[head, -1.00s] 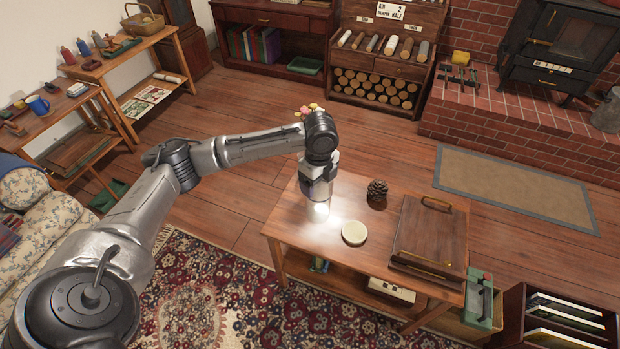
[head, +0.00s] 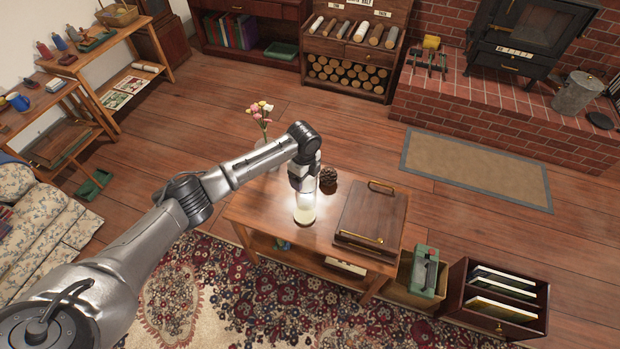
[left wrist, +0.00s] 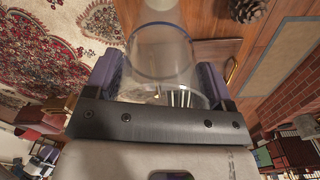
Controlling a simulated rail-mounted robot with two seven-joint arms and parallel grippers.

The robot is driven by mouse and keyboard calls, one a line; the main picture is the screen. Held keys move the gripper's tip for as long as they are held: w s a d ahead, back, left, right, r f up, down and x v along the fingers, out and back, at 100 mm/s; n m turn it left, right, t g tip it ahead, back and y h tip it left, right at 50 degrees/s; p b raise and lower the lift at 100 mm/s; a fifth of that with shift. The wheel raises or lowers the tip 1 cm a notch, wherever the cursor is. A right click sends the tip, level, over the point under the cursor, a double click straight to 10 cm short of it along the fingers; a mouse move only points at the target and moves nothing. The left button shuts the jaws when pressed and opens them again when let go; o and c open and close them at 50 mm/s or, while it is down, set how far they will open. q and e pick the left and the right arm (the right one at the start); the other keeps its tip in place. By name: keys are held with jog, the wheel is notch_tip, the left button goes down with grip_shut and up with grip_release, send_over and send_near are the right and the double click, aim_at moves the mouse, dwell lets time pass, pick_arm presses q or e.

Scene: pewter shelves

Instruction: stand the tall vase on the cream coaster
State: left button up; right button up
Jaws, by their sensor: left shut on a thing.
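The tall vase (head: 305,203) is a clear glass cylinder, upright below my left gripper (head: 303,184) in the head view. The gripper is shut on it; in the left wrist view the clear glass (left wrist: 163,52) sits between the two purple fingers of the gripper (left wrist: 158,80). The cream coaster (head: 304,219) lies on the small wooden table directly under the vase in the head view, partly hidden by it. I cannot tell whether the vase's base touches the coaster or hangs just above it. My right gripper is not in view.
The wooden table (head: 262,212) also holds a pine cone (head: 328,176) close behind the vase and a lidded wooden box (head: 370,217) to the right. Flowers (head: 262,110) stand behind my arm at the back left. The table's front left is clear.

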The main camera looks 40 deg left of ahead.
pick_arm(q)
jog(key=shift+m, duration=0.6)
jog(key=f+b, duration=0.6)
jog(key=b, duration=0.1)
jog(key=shift+a+f, duration=0.15)
jog(key=shift+a, duration=0.25)
jog(key=shift+f+b, duration=0.65)
jog(key=shift+b, duration=0.15)
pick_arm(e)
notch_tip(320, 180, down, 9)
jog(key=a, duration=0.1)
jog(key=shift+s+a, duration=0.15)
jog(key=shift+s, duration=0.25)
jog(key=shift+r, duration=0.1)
pick_arm(q)
jog(key=shift+f, duration=0.55)
jog(key=o, duration=1.4)
